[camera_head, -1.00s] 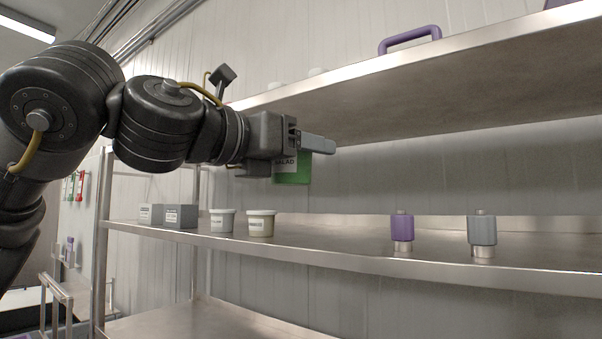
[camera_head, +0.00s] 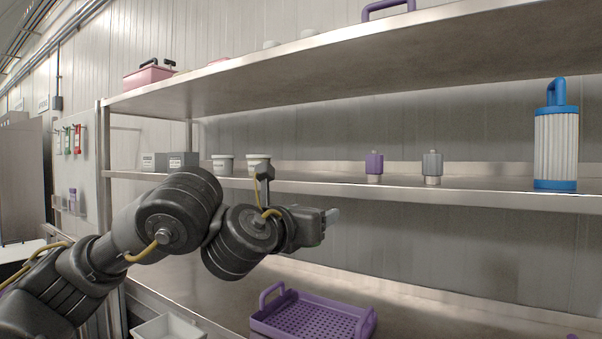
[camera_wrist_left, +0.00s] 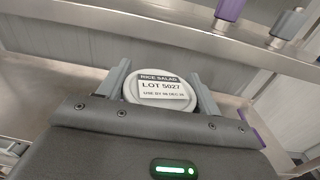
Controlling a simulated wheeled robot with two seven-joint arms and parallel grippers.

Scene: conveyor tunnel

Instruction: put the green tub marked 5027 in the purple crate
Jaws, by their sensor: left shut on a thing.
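My left gripper (camera_head: 332,215) is shut on a round tub (camera_wrist_left: 160,88), seen between the two fingers in the left wrist view. The tub's pale lid carries a label reading RICE SALAD, LOT 5027. Its green side is not visible now, and in the head view the tub is hidden behind my gripper. The purple crate (camera_head: 315,316), with a perforated floor and raised handle, sits on the lower shelf, below my left gripper. It looks empty where I see it; its front is cut by the frame. My right gripper is not in view.
The middle shelf (camera_head: 480,191) holds grey boxes (camera_head: 183,160), pale tubs (camera_head: 223,165), purple (camera_head: 374,165) and grey (camera_head: 432,165) capped items, and a blue-ended cylinder (camera_head: 556,150). The upper shelf (camera_head: 300,70) overhangs. A white bin (camera_head: 168,328) stands at the lower left.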

